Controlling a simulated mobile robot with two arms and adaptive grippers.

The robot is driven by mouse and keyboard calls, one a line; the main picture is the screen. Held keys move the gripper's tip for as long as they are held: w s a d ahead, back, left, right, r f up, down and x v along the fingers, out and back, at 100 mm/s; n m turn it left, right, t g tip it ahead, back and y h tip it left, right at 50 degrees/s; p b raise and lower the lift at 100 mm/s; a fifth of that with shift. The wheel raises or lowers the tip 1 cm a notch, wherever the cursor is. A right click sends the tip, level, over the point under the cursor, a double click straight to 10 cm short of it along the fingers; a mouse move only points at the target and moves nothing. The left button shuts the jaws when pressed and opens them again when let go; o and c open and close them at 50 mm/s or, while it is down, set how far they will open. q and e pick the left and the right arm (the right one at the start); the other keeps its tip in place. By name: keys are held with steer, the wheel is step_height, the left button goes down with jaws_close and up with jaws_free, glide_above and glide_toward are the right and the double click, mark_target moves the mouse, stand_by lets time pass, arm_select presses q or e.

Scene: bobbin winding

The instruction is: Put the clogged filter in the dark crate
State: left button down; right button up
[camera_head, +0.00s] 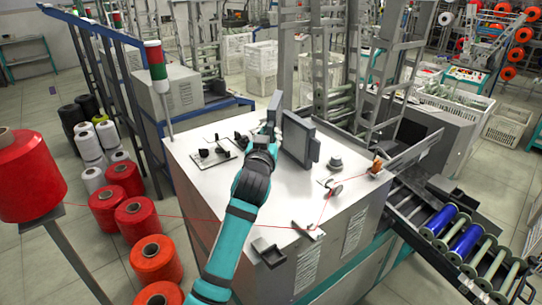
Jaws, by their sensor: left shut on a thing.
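My left gripper (271,122) is over the far part of the white machine top, at the end of my teal arm with its black wrist. It is shut on a small grey piece (274,104); my wrist hides part of it, and I cannot tell whether it is the clogged filter. An upright dark grey panel (298,138) stands just right of the gripper. I cannot make out the dark crate for certain; a dark box (452,193) sits by the roller conveyor at right. My right gripper is not in view.
The machine top (225,185) carries a black bracket (215,150), a round knob (335,163) and a red thread. A small dark tray (268,252) is at its front edge. Red spools (137,218) stand at left. A roller conveyor (465,240) runs at right.

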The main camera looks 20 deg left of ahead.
arm_select(q)
step_height(320, 180, down, 8)
steer(key=shift+r+p, duration=0.15)
steer(key=shift+p, duration=0.25)
steer(key=c, duration=1.3)
jaws_free()
